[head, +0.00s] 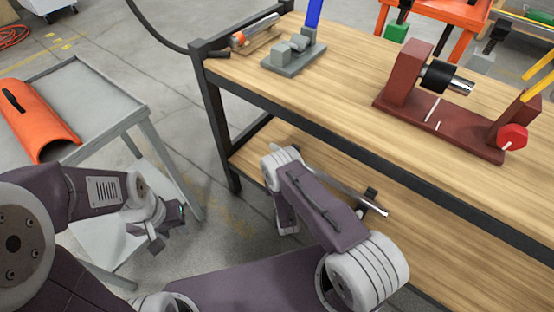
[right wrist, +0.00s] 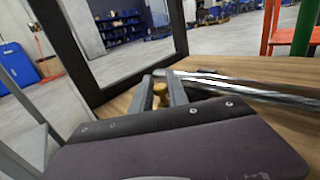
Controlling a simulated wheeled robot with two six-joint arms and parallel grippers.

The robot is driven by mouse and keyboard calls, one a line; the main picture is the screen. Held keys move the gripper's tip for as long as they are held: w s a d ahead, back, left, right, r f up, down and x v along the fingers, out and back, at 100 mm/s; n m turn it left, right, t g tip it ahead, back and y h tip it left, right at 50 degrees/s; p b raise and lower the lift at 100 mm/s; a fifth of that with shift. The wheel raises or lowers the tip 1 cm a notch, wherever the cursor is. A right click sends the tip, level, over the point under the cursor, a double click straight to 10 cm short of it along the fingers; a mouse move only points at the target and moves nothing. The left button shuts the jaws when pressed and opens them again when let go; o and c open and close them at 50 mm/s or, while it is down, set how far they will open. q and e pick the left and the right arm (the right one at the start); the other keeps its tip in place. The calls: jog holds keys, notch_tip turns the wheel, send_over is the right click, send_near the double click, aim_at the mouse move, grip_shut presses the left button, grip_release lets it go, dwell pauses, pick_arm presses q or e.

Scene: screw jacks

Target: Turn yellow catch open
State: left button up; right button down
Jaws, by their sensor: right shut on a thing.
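In the right wrist view, the two grey fingers of my right gripper (right wrist: 161,88) are closed on a small yellow-brown knob (right wrist: 160,91), which looks like the yellow catch. Most of the catch is hidden between the fingers, so its turn angle does not show. In the head view my right arm reaches to the front of the bench's lower shelf, and its own links hide the fingertips and the catch. My left gripper (head: 163,232) hangs beside the grey cart, away from the bench; its finger gap is unclear.
The wooden bench (head: 330,85) carries a red-brown screw jack (head: 440,125) and a grey fixture (head: 290,58). A metal bar (head: 340,190) lies over the lower shelf (head: 400,245), close to my right arm. The grey cart (head: 95,95) holds an orange curved cover (head: 35,118).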

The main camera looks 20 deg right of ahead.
jog(key=c, duration=1.4)
grip_release()
jog(key=shift+o, duration=0.2)
jog(key=s+p, duration=0.4)
jog(key=s, duration=0.1)
jog(key=s+a+p, duration=0.1)
jog(key=s+p, duration=0.2)
jog(key=shift+r, duration=0.35)
jog(key=shift+s+f+p, duration=0.25)
jog(key=shift+s+p, duration=0.05)
jog(key=shift+s, duration=0.15)
jog(key=shift+f, duration=0.15)
